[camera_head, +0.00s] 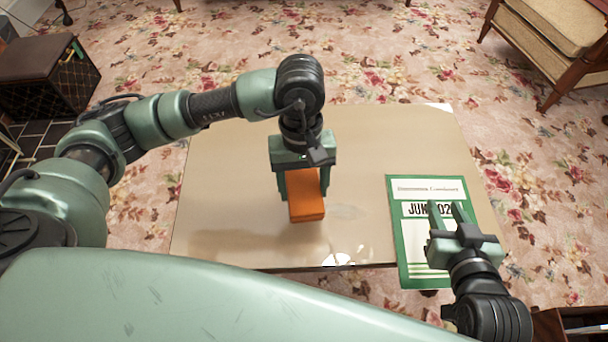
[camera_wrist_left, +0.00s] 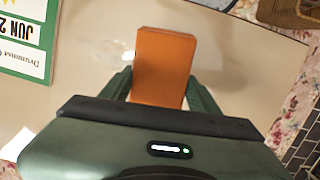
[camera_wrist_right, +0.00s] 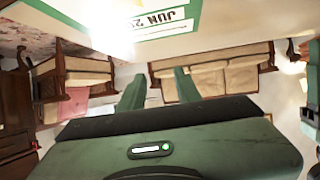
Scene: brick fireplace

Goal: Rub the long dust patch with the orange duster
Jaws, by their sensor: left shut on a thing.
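The orange duster (camera_head: 307,205) is a plain block held between the fingers of my left gripper (camera_head: 305,192), over the middle of the beige table. In the left wrist view the duster (camera_wrist_left: 163,65) sticks out beyond the fingers. I cannot tell whether it touches the tabletop. A faint greyish patch (camera_head: 346,211), perhaps the dust, lies just right of the duster; its outline is hard to make out. My right gripper (camera_head: 447,207) is open and empty above the green-and-white calendar sheet, and its parted fingers show in the right wrist view (camera_wrist_right: 158,90).
The table (camera_head: 220,190) has clear room left of the duster. The calendar sheet (camera_head: 428,190) covers its right side. Bright glare lies near the front edge.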

